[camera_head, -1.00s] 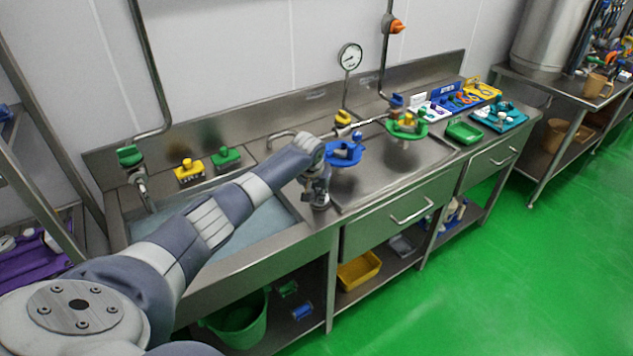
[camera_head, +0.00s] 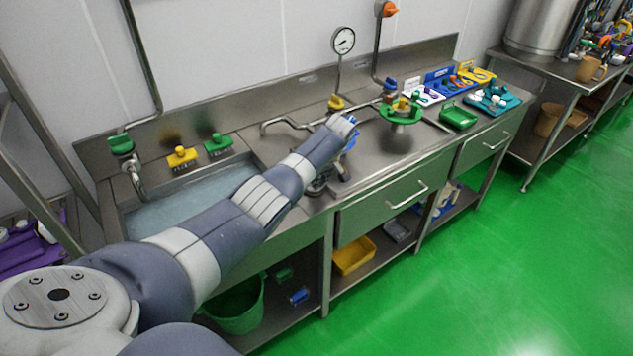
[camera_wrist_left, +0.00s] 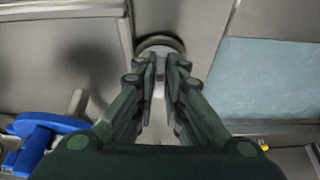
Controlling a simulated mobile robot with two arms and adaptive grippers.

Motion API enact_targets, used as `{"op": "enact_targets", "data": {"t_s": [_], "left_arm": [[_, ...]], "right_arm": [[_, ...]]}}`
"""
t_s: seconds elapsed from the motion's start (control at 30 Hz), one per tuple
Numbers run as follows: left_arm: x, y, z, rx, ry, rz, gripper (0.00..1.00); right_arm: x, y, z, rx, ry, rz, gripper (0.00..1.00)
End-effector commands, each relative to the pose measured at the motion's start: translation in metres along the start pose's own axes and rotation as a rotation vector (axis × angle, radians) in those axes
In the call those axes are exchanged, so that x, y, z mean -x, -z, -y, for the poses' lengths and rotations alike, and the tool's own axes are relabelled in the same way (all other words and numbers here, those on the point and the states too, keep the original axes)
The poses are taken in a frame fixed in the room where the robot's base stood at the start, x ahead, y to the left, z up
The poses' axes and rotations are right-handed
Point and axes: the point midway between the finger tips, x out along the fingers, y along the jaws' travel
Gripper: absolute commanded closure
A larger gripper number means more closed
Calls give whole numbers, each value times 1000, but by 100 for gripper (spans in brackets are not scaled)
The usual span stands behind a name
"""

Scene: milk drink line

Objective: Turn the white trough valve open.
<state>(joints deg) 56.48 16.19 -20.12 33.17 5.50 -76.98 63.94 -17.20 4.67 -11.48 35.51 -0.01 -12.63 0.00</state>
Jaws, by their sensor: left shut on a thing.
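In the left wrist view, a pale, narrow handle (camera_wrist_left: 159,92) stands between my fingers, below a round grey-white collar (camera_wrist_left: 160,43). It appears to be the white trough valve, but its full shape is hidden by the fingers. My left gripper (camera_wrist_left: 160,72) is shut on it. In the head view, my left gripper (camera_head: 320,184) is low at the sink's right edge, partly hidden by my forearm. The valve cannot be made out clearly there. My right gripper is not in view.
The water-filled sink (camera_head: 190,203) lies left of the gripper. The front counter right is clear.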

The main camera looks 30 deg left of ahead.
Motion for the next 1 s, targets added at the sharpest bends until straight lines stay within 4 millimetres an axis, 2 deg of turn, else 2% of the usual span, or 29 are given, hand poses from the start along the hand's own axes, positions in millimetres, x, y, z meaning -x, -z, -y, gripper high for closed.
{"op": "enact_targets", "data": {"t_s": [0.2, 0.7, 0.73, 0.8, 1.0], "left_arm": [[0, 1, -2, 53, 21, -3, 100], [1, 2, -2, 71, 26, -3, 100], [1, 2, -2, 71, 26, -3, 85], [1, 2, -2, 71, 26, -3, 69], [1, 1, -2, 69, 27, -1, 69]], "right_arm": [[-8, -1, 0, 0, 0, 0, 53], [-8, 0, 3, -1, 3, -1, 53], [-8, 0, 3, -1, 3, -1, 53], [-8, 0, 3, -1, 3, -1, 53], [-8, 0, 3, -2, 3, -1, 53]]}}
